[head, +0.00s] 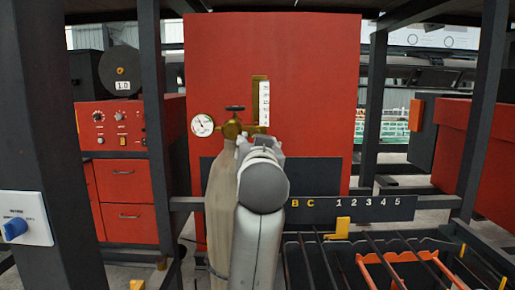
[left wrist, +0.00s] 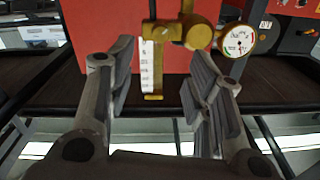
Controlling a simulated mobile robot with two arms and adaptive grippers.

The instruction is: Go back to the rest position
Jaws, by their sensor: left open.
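My left arm rises from the bottom middle of the head view, and its gripper (head: 243,146) is mostly hidden behind my own wrist. In the left wrist view the gripper (left wrist: 162,72) is open, with nothing between its fingers that I can see held. A brass valve with a dark handle (head: 235,108) stands just beyond it in the head view. A round gauge (head: 202,125) and a flowmeter with a white scale (head: 264,103) flank the valve. In the left wrist view the gauge (left wrist: 238,40) and flowmeter (left wrist: 152,65) appear upside down beyond the fingers. My right gripper is out of view.
A tan gas cylinder (head: 218,205) stands beside my arm. A red panel (head: 310,60) is behind. Dark posts (head: 155,120) frame both sides. A red drawer cabinet (head: 122,190) is left, a numbered rail (head: 365,208) and rebar rack (head: 345,262) lower right.

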